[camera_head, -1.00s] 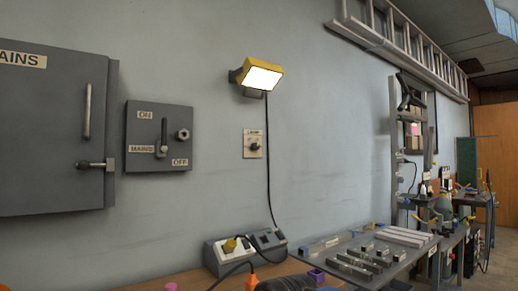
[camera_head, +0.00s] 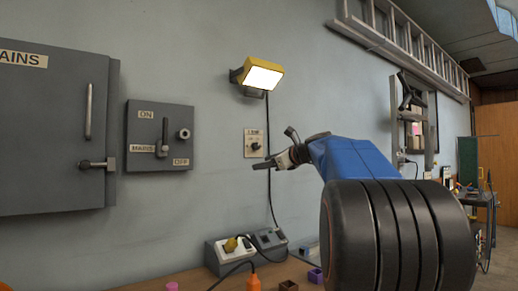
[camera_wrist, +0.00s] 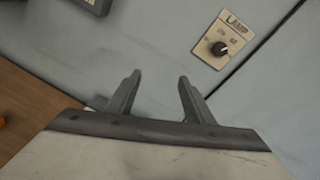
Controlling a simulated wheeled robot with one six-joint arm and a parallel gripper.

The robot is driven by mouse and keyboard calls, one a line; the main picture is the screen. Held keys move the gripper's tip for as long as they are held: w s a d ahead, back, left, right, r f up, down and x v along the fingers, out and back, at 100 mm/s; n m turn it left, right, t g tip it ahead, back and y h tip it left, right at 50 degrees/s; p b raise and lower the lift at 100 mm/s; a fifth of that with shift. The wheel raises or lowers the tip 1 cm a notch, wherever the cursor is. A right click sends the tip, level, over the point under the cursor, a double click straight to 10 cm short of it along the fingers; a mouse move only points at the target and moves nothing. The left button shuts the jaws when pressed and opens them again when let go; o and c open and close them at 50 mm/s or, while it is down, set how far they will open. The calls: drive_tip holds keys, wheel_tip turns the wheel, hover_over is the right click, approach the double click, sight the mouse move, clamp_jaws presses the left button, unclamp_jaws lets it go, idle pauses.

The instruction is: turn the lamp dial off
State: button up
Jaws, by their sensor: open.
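The lamp dial is a dark round knob (camera_wrist: 219,48) on a small cream plate (camera_wrist: 226,40) marked LAMP, fixed to the grey wall. In the head view the dial plate (camera_head: 254,142) is below the yellow lamp (camera_head: 262,75), whose face glows bright white. My gripper (camera_head: 262,165) is in front of the wall, just below the plate in that picture. In the wrist view my gripper (camera_wrist: 160,80) has its two fingers apart with nothing between them, and the knob is up and right of the fingertips, apart from them.
A black cable (camera_head: 269,195) hangs from the lamp to a grey socket box (camera_head: 246,248) on the bench. A mains switch box (camera_head: 160,137) and a large grey cabinet (camera_head: 55,130) are on the wall at left. The wall around the dial is clear.

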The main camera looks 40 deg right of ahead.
drive_tip(key=d+r+m+t+h, duration=0.1)
drive_tip(key=d+r+m+t, duration=0.1)
drive_tip(key=d+r+m, duration=0.65)
drive_tip(key=n, duration=0.4)
approach(258, 147)
drive_tip(key=w, duration=0.7)
drive_tip(key=shift+w+a, duration=0.2)
drive_tip(key=shift+w, duration=0.05)
drive_tip(key=c, duration=1)
